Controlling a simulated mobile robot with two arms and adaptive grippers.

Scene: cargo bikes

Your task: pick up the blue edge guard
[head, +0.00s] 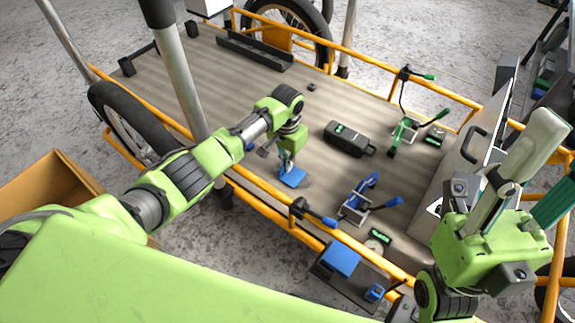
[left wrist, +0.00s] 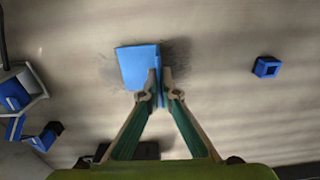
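The blue edge guard (head: 292,177) lies on the wooden cargo deck, near its front side. In the left wrist view the blue edge guard (left wrist: 137,67) shows a flat face and a thin upright flange. My left gripper (head: 287,160) points down at it. In the left wrist view the fingertips of my left gripper (left wrist: 160,84) stand on either side of the flange and appear closed on it. The guard still looks level with the deck. My right gripper (head: 545,170) is raised at the right, its fingers apart and apparently empty.
A blue-handled clamp (head: 368,195), a black case (head: 349,138) and a green-handled clamp (head: 408,130) stand to the right on the deck. A small blue block (left wrist: 267,67) lies apart. Orange rails (head: 265,208) border the deck. A grey panel (head: 465,150) stands at right.

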